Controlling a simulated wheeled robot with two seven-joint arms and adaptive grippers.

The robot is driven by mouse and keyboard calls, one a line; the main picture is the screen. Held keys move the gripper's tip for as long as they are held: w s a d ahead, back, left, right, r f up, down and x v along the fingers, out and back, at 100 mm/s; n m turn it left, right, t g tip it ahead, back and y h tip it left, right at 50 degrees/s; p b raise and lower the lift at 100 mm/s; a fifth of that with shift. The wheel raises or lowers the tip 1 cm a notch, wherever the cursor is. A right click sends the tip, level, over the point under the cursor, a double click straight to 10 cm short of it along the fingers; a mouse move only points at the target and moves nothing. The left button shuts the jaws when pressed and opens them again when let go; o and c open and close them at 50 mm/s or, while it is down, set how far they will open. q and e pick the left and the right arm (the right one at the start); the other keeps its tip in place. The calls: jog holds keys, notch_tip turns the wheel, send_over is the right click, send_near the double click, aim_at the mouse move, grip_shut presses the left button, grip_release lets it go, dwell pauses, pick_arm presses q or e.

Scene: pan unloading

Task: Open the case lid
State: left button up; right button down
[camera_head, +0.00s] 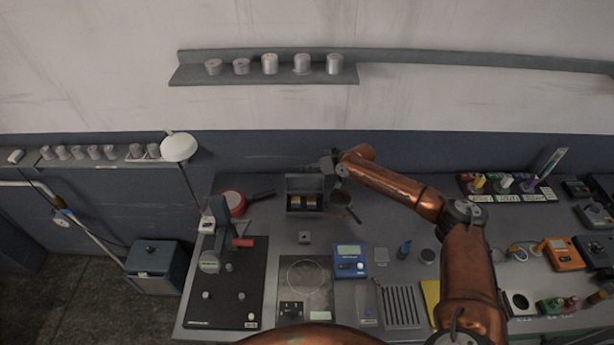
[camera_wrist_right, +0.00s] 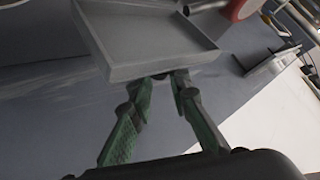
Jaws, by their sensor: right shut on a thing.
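The small grey case (camera_head: 304,210) stands at the back of the bench with its lid (camera_head: 304,182) raised. Yellowish blocks (camera_head: 310,201) show inside the case. My right gripper (camera_head: 326,165) is at the top right of the raised lid. In the right wrist view the lid (camera_wrist_right: 145,38) shows as a shallow grey tray, and the green-padded fingers of the right gripper (camera_wrist_right: 163,80) are closed on its edge. My left gripper is not in view.
A red pan (camera_head: 234,203) stands left of the case, and a dark pan (camera_head: 341,198) stands close on its right. A small grey block (camera_head: 305,237) and a blue meter (camera_head: 350,261) are in front. A wall shelf (camera_head: 265,74) with metal cups hangs above.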

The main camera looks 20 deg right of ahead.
jog(key=shift+w+d+f+g+b, duration=0.3)
jog(key=shift+w+g+b, duration=0.1)
jog(key=shift+b, duration=0.45)
jog(key=c, duration=1.8)
grip_release()
jog(key=v, duration=1.2)
